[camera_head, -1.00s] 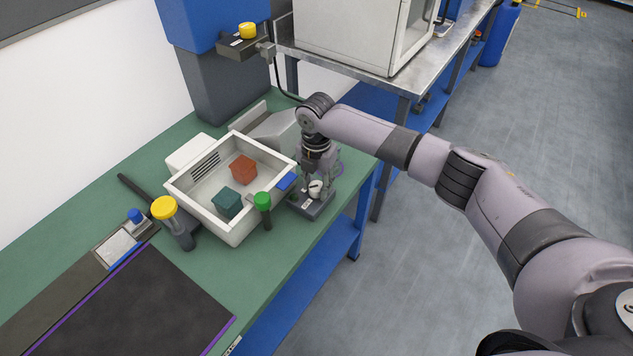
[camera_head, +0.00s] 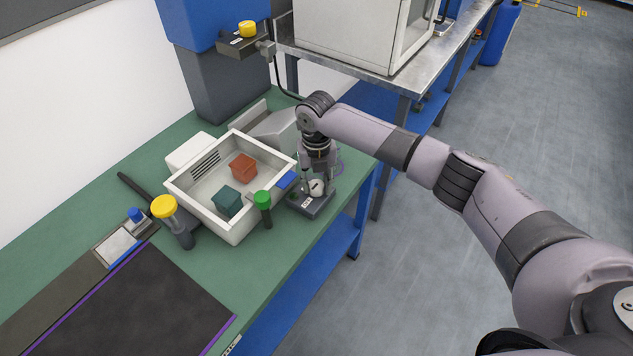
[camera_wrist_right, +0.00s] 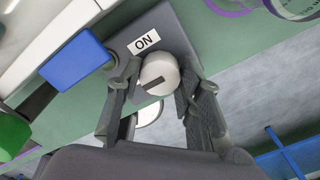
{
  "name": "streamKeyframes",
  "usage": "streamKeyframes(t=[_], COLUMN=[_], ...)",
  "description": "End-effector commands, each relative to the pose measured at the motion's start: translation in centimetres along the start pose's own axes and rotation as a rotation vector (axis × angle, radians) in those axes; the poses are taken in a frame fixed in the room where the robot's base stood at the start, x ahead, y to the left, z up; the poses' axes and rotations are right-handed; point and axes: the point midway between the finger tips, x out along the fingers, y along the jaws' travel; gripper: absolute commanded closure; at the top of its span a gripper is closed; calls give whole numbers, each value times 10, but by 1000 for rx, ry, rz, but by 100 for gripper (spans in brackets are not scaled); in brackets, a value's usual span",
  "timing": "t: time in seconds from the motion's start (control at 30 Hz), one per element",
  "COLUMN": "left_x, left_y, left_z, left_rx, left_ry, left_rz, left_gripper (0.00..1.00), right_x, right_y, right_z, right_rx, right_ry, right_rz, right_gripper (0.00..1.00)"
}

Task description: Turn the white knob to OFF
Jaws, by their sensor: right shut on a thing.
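The white knob (camera_wrist_right: 158,74) sits on a dark grey box in the right wrist view, with a dark pointer line across its face. The box carries an ON label (camera_wrist_right: 144,41); no OFF label shows. My right gripper (camera_wrist_right: 157,85) has its two fingers on either side of the knob, shut on it. In the head view my right gripper (camera_head: 316,184) points down over the knob (camera_head: 316,187) and the grey box (camera_head: 312,206) near the table's front edge. My left gripper is not in view.
A green-capped item (camera_head: 262,201) and a blue block (camera_head: 286,179) are close by. A yellow-capped item (camera_head: 165,207) stands further left.

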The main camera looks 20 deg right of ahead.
Motion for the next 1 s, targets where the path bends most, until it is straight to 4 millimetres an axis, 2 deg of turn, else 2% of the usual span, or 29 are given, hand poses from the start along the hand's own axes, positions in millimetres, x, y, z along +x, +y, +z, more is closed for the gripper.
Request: streamKeyframes(t=[0.47, 0.5, 0.8, 1.0], left_x=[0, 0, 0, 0], left_y=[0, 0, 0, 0], left_z=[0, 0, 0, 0], left_rx=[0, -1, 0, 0], left_ry=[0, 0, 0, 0], left_rz=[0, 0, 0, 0], left_gripper=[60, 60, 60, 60], right_x=[-2, -2, -1, 0], right_y=[0, 0, 0, 0], right_z=[1, 1, 0, 0], right_rx=[-16, -16, -14, -14], right_ry=[-3, -3, -1, -1], right_rz=[1, 1, 0, 0], right_gripper=[94, 65, 46, 46])
